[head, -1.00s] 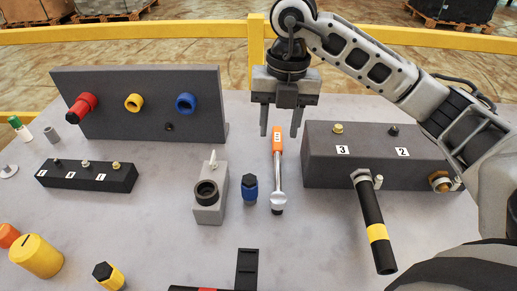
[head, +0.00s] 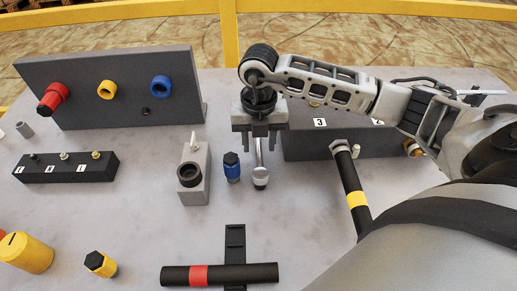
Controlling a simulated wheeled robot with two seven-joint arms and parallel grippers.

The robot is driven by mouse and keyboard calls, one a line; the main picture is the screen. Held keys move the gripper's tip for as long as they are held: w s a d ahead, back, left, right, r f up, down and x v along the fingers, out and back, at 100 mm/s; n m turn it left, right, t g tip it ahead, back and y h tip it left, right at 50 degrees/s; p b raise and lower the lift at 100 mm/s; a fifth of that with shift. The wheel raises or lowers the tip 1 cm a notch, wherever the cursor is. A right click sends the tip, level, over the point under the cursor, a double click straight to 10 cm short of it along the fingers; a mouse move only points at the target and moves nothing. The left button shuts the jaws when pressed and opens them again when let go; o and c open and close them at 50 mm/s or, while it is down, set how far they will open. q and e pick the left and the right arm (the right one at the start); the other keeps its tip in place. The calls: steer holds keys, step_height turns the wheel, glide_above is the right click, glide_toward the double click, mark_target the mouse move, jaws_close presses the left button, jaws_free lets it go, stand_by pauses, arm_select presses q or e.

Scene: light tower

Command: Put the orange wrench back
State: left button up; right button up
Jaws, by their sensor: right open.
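The orange wrench (head: 260,180) lies on the table, its silver shaft and round end showing in the head view. Its orange handle is hidden behind my right gripper (head: 258,146). My right gripper points down with its fingers apart, over the handle. I cannot tell whether the fingers touch the wrench. My left gripper is not in view.
A dark numbered block (head: 300,147) is on the right, with a yellow-banded black bar (head: 349,185). A red-banded bar (head: 218,275) lies in front.

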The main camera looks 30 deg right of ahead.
steer(key=shift+f, duration=1.3)
jaws_close()
steer(key=shift+r, duration=0.1)
steer(key=shift+r, duration=0.1)
